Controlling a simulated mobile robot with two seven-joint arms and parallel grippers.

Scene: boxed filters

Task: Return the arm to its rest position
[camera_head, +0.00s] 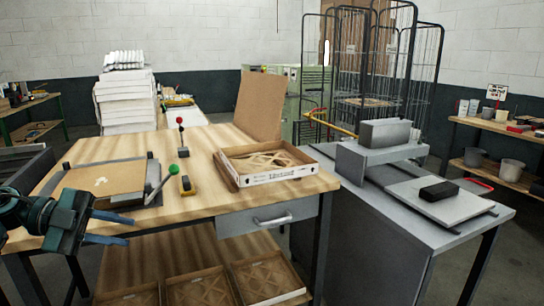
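My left gripper (118,229) reaches in from the left edge, over the front left corner of the wooden workbench (205,212). Its two blue fingers point right and stand apart, with nothing between them. The fingers are beside the near edge of a shallow tray-like fixture (100,180) on the bench; I cannot tell whether they touch it. My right gripper is not in view.
An open white-sided box (275,176) with a filter in it lies on the bench. Green- and red-knobbed levers (183,153) stand between fixture and box. A grey machine (385,150) is at right. Several filter boxes (200,290) sit on the lower shelf.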

